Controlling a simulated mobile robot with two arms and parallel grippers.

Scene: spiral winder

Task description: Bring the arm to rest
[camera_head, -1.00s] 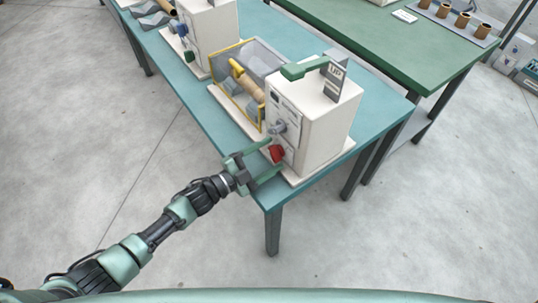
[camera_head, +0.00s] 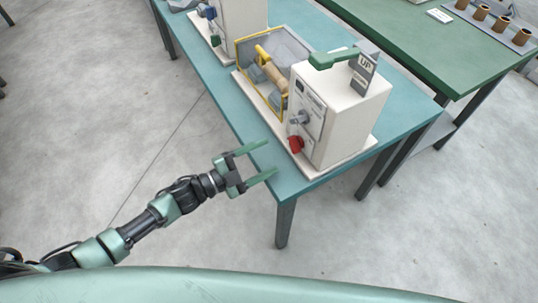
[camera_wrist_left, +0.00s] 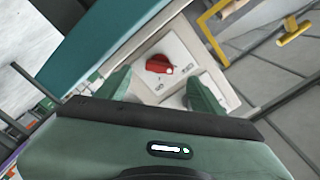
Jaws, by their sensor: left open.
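My left gripper (camera_head: 268,162) is open and empty, in front of the near edge of the blue table. Its two green fingers point toward the white winder machine (camera_head: 342,118) and stand apart from it. A red knob (camera_head: 296,144) sits low on the machine's front panel, with a grey knob (camera_head: 299,118) above it. In the left wrist view the red knob (camera_wrist_left: 159,65) shows beyond and between the spread fingers (camera_wrist_left: 160,90), not touched. My right gripper is in neither view.
The blue table (camera_head: 235,92) carries the machine, a yellow-framed guard (camera_head: 240,56) with a roll inside, and a second white machine (camera_head: 240,18). A green table (camera_head: 425,50) with brown cups (camera_head: 480,13) stands at the back right. The floor (camera_head: 110,120) at left is clear.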

